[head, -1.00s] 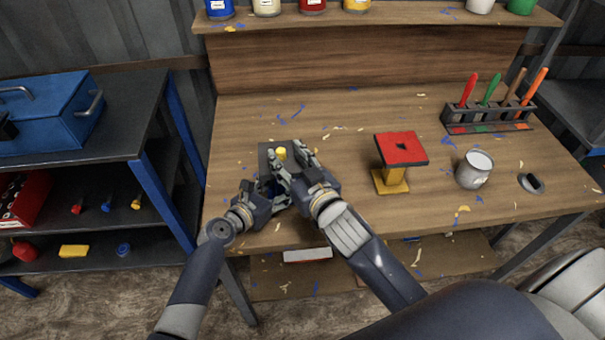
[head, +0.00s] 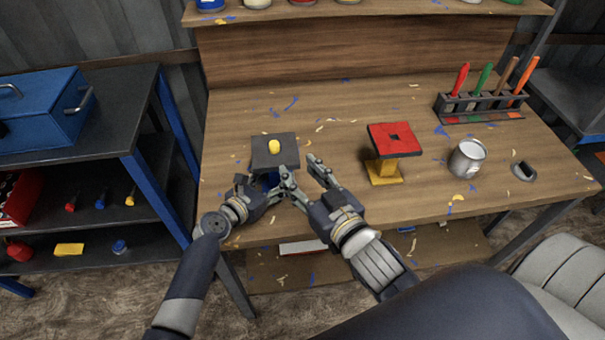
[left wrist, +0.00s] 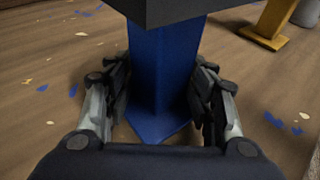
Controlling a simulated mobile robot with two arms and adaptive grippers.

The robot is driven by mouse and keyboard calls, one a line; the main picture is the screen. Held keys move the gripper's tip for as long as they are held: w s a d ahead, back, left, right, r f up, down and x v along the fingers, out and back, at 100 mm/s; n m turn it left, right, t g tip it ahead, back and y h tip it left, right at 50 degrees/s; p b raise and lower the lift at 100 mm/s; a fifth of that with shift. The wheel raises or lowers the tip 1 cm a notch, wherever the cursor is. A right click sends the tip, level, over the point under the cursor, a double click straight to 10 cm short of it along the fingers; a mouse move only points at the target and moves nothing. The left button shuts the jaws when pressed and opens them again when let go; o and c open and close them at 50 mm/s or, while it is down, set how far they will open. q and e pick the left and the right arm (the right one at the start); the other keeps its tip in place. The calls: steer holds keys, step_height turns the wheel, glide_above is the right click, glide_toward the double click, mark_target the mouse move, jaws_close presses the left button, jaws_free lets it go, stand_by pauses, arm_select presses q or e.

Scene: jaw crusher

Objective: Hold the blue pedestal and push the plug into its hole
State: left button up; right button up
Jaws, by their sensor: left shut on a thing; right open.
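The blue pedestal (left wrist: 165,60) stands upright on the bench with a dark square top (head: 288,158). The yellow plug (head: 274,146) shows at the middle of that top; how deep it sits in its hole I cannot tell. My left gripper (left wrist: 162,88) is shut around the blue column below the top, one finger on each side; it also shows in the head view (head: 267,188), partly hidden. My right gripper (head: 301,174) is open and empty, to the right of and nearer than the pedestal top, apart from the plug.
A yellow pedestal with a red top (head: 397,139) stands to the right. Beyond it are a grey metal cup (head: 467,160) and a rack (head: 482,102) of colored-handled tools. A shelf (head: 370,12) with cans runs along the back.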

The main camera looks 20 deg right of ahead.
arm_select(q)
steer(key=o, duration=0.9)
steer(key=shift+s+a+f, duration=0.1)
steer(key=shift+s+f, duration=0.15)
steer(key=shift+f, duration=0.35)
steer(key=shift+c, duration=0.2)
steer(key=shift+a+r, duration=0.1)
steer(key=shift+a, duration=0.05)
steer(key=shift+s+a+r, duration=0.1)
steer(key=shift+s+a, duration=0.05)
steer(key=shift+a, duration=0.1)
steer(key=v, duration=0.7)
steer(key=r+v, duration=0.1)
steer(key=v, duration=0.3)
steer(key=shift+d, duration=0.25)
